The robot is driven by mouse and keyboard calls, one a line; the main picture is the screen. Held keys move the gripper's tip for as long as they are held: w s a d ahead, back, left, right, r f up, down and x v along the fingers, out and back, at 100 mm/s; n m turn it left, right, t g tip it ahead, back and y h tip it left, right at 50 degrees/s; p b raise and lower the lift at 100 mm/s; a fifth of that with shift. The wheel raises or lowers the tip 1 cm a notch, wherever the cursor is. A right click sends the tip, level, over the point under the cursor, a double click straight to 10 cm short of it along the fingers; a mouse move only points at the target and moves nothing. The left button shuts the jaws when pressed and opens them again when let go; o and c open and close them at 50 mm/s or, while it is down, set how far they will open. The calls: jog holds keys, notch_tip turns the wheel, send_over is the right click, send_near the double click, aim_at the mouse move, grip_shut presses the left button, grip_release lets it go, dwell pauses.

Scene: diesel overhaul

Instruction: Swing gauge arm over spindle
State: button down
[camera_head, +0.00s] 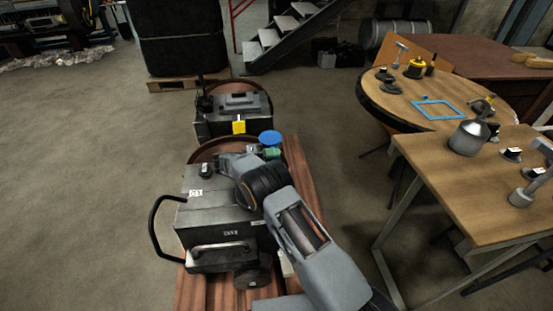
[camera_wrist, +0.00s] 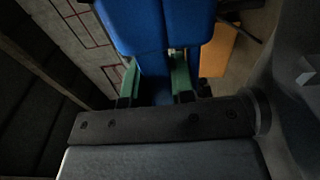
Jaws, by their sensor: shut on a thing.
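My gripper (camera_head: 271,152) is at the far end of my grey arm, over the back part of the front grey machine (camera_head: 212,222). In the wrist view its two green fingers (camera_wrist: 156,76) are shut on a narrow blue part (camera_wrist: 155,66). This part joins a wider blue piece (camera_wrist: 158,22) beyond the fingertips. In the head view the blue piece shows as a round blue top (camera_head: 270,137) just past the gripper. I cannot tell whether it is the gauge arm. The spindle cannot be made out; my arm hides part of the machine.
A second grey machine (camera_head: 240,103) with a yellow block (camera_head: 239,127) stands just behind. A black curved handle (camera_head: 155,228) sticks out left of the front machine. A round wooden table (camera_head: 400,112) and a square bench (camera_head: 450,178) carry tools at right. The left floor is clear.

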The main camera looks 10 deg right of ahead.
jog(key=shift+a+m+g, duration=0.15)
jog(key=shift+m+g, duration=0.15)
jog(key=shift+g, duration=0.2)
jog(key=c, duration=1.1)
grip_release()
jog(key=shift+o, duration=0.7)
